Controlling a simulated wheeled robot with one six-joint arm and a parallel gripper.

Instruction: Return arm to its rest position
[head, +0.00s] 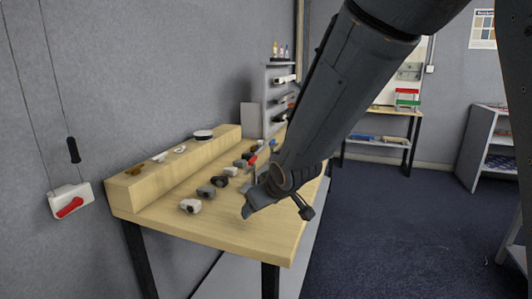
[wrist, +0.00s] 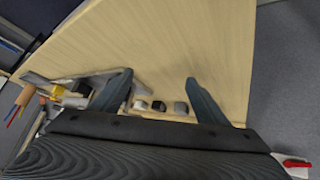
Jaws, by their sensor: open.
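My gripper (head: 276,208) hangs over the front right part of the wooden table (head: 235,226) in the head view, with the dark arm coming down from the upper right. In the wrist view my gripper (wrist: 158,88) has its two dark fingers spread wide apart. Nothing is between them but bare tabletop farther off and small objects behind. My gripper is open and empty. How far it is above the table is hard to tell.
Several small grey, black and white parts (head: 206,191) lie along the table beside my gripper. A raised wooden ledge (head: 155,180) runs along the wall. A red-handled white box (head: 70,202) is at left. A grey shelf rack (head: 278,90) stands behind. Dark carpet (head: 390,230) is free at right.

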